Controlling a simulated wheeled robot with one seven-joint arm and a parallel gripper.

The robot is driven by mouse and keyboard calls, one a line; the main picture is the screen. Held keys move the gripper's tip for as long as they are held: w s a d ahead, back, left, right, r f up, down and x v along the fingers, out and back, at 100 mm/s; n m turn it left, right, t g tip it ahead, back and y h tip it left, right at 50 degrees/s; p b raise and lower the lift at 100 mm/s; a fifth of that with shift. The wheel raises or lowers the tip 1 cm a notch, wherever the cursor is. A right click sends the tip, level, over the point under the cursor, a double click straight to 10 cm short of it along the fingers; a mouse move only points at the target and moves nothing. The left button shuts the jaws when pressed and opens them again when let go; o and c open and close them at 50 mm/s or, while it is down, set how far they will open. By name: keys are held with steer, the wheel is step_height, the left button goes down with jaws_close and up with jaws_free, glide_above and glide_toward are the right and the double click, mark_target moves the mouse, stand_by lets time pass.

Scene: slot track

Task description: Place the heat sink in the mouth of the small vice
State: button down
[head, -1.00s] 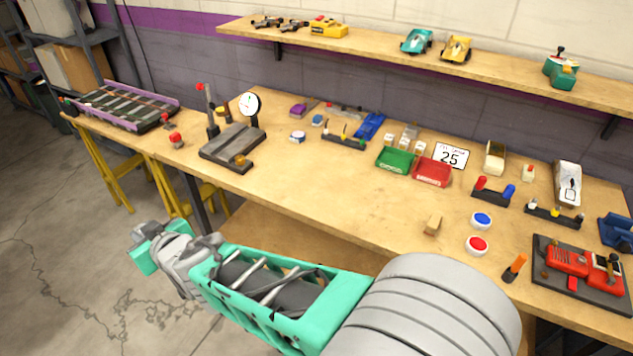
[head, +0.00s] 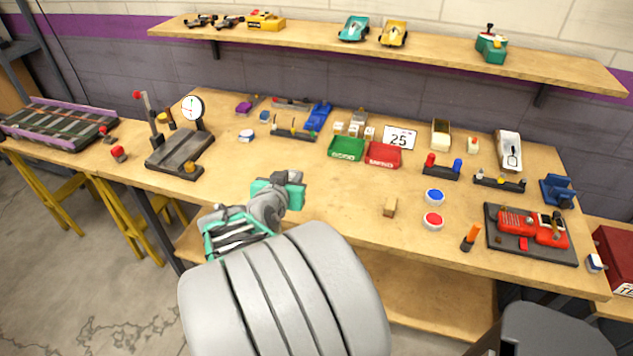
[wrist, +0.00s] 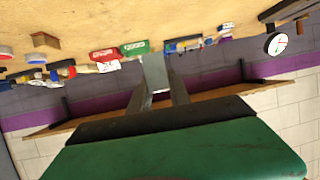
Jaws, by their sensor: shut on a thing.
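My gripper (head: 290,182) is above the front part of the workbench, left of its middle, in the head view. In the wrist view (wrist: 157,88) its two fingers are shut on a flat pale grey piece, which I take to be the heat sink (wrist: 154,70). Its shape is mostly hidden by the fingers, and I cannot make it out in the head view. A blue device at the right end of the bench (head: 557,191) looks like the small vice. It stands far to the right of my gripper, and its mouth is too small to make out.
A red car on a dark base (head: 530,235), an orange-handled tool (head: 470,238), a wooden block (head: 390,207) and blue and red round pots (head: 434,197) stand on the right half. Green and red bins (head: 382,155) are at mid-bench. A shelf (head: 400,55) overhangs the back.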

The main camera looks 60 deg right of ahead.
steer(key=s+d+m+g, duration=0.1)
steer(key=s+d+g, duration=0.1)
steer(key=s, duration=0.1)
steer(key=p, duration=0.1)
glide_above(316, 188)
steer(key=f, duration=0.9)
steer(key=shift+s+a, duration=0.2)
steer(key=shift+a, duration=0.1)
steer(key=f, duration=0.2)
steer(key=f+p, duration=0.1)
steer(key=shift+w+d+f, duration=0.1)
steer(key=shift+d+f, duration=0.1)
steer(key=shift+d, duration=0.1)
steer(key=shift+f+t, duration=0.1)
steer(key=shift+t, duration=0.2)
steer(key=shift+f, duration=0.15)
steer(key=c, duration=1.2)
jaws_free()
